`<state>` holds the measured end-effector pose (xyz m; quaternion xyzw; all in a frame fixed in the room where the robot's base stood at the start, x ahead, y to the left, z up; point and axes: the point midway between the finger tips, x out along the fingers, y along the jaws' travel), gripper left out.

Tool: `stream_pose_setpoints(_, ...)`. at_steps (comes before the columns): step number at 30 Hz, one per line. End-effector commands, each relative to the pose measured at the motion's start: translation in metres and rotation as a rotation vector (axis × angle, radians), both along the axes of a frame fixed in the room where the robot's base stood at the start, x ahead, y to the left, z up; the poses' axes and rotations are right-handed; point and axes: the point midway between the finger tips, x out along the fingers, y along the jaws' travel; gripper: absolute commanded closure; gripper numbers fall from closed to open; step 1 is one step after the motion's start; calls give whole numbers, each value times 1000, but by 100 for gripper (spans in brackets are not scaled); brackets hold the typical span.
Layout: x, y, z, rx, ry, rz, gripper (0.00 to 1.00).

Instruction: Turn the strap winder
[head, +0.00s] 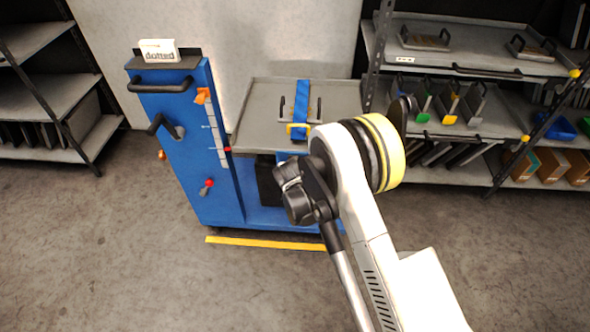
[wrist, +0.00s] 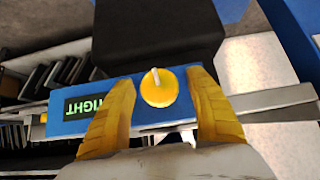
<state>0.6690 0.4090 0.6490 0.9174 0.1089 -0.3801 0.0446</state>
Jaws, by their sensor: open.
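In the wrist view, a round yellow knob (wrist: 158,92) with a pale pointer bar sits on a blue panel (wrist: 150,113). A dark label (wrist: 88,104) with green letters reading "IGHT" is left of it, partly hidden by a finger. My gripper (wrist: 162,82) is open, its yellow fingers on either side of the knob with gaps visible. In the head view, a blue strap (head: 302,98) crosses a grey tray (head: 262,108) on a blue cart, with a yellow piece (head: 297,128) by its near end. I cannot make out the gripper or knob there; my arm covers that area.
The cart's tall blue panel (head: 190,180) carries black handles (head: 162,86), a red knob (head: 208,184) and a white sign (head: 158,50). Shelves (head: 470,50) stand right and left (head: 50,85). A yellow floor line (head: 265,243) runs before the cart; the floor in front is clear.

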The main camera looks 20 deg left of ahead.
Motion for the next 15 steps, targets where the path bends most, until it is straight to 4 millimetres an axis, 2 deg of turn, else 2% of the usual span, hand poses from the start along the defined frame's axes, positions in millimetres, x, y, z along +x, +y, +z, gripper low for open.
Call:
stream_pose_setpoints(6, 0, 0, 0, 0, 0, 0, 38)
stream_pose_setpoints(11, 0, 0, 0, -1, 0, 0, 87)
stream_pose_setpoints(12, 0, 0, 0, -1, 0, 0, 93)
stream_pose_setpoints(15, 0, 0, 0, -1, 0, 0, 93)
